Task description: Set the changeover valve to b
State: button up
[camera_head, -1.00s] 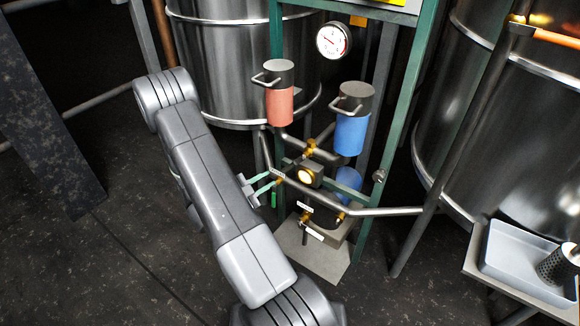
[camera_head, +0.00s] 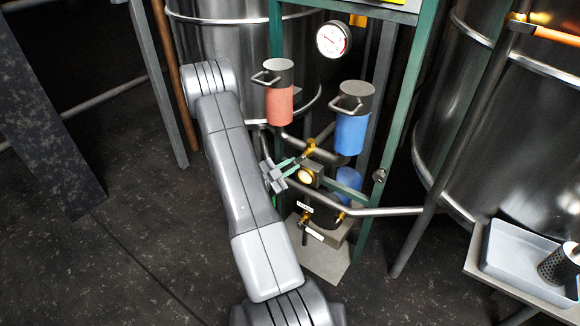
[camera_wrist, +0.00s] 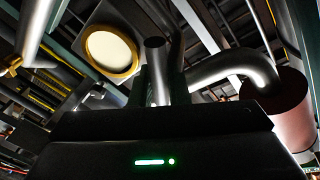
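A brass valve fitting (camera_head: 311,147) sits on the pipes between a red-bodied canister (camera_head: 279,105) and a blue-bodied canister (camera_head: 350,132); it looks like the changeover valve. Its lever position and letter marks cannot be made out. My gripper (camera_head: 297,161) is just left of and below this fitting. Its two thin green fingers look apart and point up and right toward it; I cannot tell whether they touch it.
A round brass-rimmed pale face (camera_head: 306,175) is close below my fingers; it also shows in the wrist view (camera_wrist: 110,52). A slanting pipe (camera_head: 370,212) and green frame posts (camera_head: 397,105) stand close by. A pressure gauge (camera_head: 333,39) is above. A grey tray (camera_head: 525,262) is at right.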

grip_shut()
jog(key=shift+w+a+r+m+b, duration=0.15)
jog(key=shift+w+a+m+b, duration=0.15)
jog(key=shift+m+b, duration=0.55)
jog(key=m+b, duration=0.1)
jog(key=r+m+y+b, duration=0.1)
jog(key=shift+w+a+b, duration=0.15)
jog(key=shift+a+b, duration=0.15)
jog(key=shift+a, duration=0.05)
jog(key=m+b, duration=0.1)
jog(key=r+m, duration=0.1)
jog(key=r+m+b, duration=0.1)
jog(key=shift+w+a+y+b, duration=0.25)
jog(key=shift+a+y+b, duration=0.05)
jog(key=shift+y+b, duration=0.1)
jog(key=shift+a+r+m+y+b, duration=0.1)
jog(key=shift+r+m+y+b, duration=0.3)
jog(key=shift+r+m+b, duration=0.65)
jog(key=shift+f, duration=0.1)
jog(key=shift+o, duration=1.5)
grip_release()
